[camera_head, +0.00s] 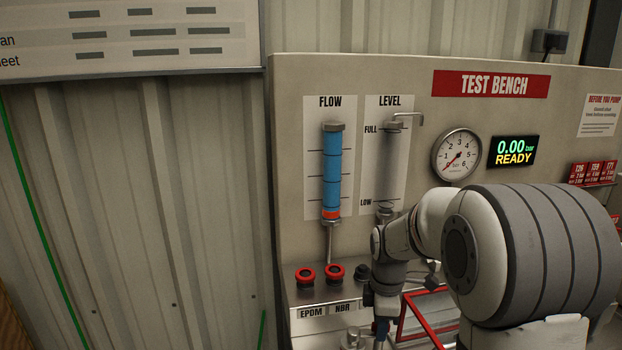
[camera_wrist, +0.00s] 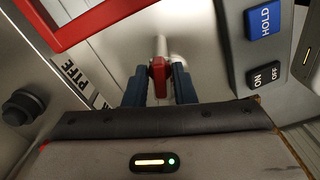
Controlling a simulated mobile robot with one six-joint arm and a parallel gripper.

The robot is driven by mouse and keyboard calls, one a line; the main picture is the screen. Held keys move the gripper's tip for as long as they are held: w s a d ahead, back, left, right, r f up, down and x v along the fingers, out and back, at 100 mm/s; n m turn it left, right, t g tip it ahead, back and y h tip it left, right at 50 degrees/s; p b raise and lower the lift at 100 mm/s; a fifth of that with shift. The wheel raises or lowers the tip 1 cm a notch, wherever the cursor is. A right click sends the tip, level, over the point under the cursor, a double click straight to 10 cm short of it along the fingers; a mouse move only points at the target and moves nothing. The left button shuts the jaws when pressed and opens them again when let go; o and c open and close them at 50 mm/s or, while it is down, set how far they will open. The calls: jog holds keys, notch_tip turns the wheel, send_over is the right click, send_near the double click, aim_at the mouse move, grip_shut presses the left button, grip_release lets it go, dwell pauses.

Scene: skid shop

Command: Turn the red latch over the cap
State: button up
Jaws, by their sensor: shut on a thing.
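The red latch (camera_wrist: 158,78) shows in the middle of the wrist view as a small red piece, with a pale metal rod (camera_wrist: 162,46) just beyond it. My gripper (camera_wrist: 159,82) has its two blue fingers on either side of the latch and is shut on it. In the head view only a bit of blue finger (camera_head: 382,328) shows at the bottom edge, under my wrist. The latch is not visible there. I cannot make out the cap in either view.
A red frame (camera_wrist: 82,20) stands close at upper left in the wrist view. Red-ringed ports (camera_head: 306,276) and gauges line the bench.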

jog(key=shift+n, duration=1.7)
jog(key=o, duration=0.6)
jog(key=shift+c, duration=0.2)
jog(key=shift+r+p, duration=2.85)
jog(key=shift+r, duration=1)
